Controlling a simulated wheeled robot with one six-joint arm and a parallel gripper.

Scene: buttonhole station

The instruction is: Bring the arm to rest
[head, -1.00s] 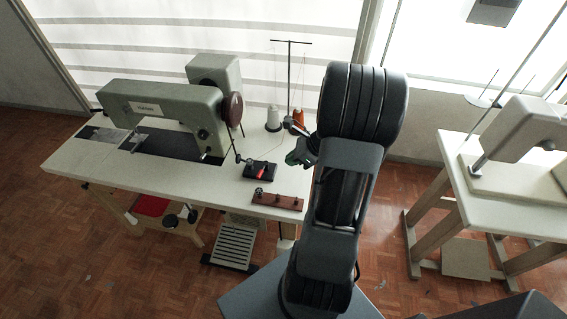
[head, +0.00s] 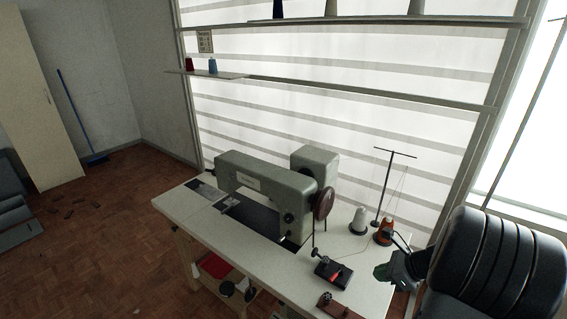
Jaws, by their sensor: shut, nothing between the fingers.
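My arm comes in from the lower right of the head view, over the right end of the sewing table (head: 372,285). My gripper (head: 384,272) is small in the picture, with green on its finger side, and points left. It is shut and holds nothing. It appears just in front of the orange thread cone (head: 383,233) and right of a small black block with a red part (head: 333,272). I cannot tell its height above the table.
The grey-green sewing machine (head: 262,185) stands on the table with a dark handwheel (head: 324,203). A white cone (head: 358,221) and thread stand (head: 385,190) are behind my gripper. A brown pegged block (head: 335,306) is at the front edge. Open floor (head: 110,240) lies left.

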